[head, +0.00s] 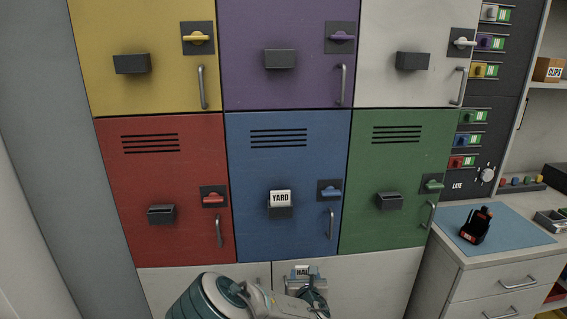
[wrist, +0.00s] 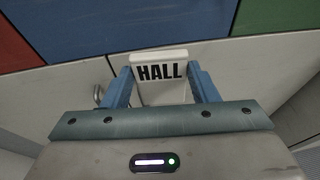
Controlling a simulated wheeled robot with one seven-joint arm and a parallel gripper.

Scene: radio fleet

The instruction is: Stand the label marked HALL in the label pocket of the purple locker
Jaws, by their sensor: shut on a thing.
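My gripper (head: 303,273) is low in the head view, in front of the pale panels under the lockers. It is shut on the white label marked HALL (wrist: 162,72), which stands up between the two blue fingers (wrist: 162,88) in the wrist view. In the head view the HALL label (head: 302,271) is partly hidden by the gripper. The purple locker (head: 285,90) is in the upper row, middle. Its dark label pocket (head: 279,59) is on the door and shows no label. The gripper is well below it.
The blue locker (head: 285,170) below the purple one has a YARD label (head: 280,198) in its pocket. Latches and upright handles stick out from the doors. At the right, a counter (head: 490,255) carries a blue mat (head: 520,230) with a black radio (head: 475,225).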

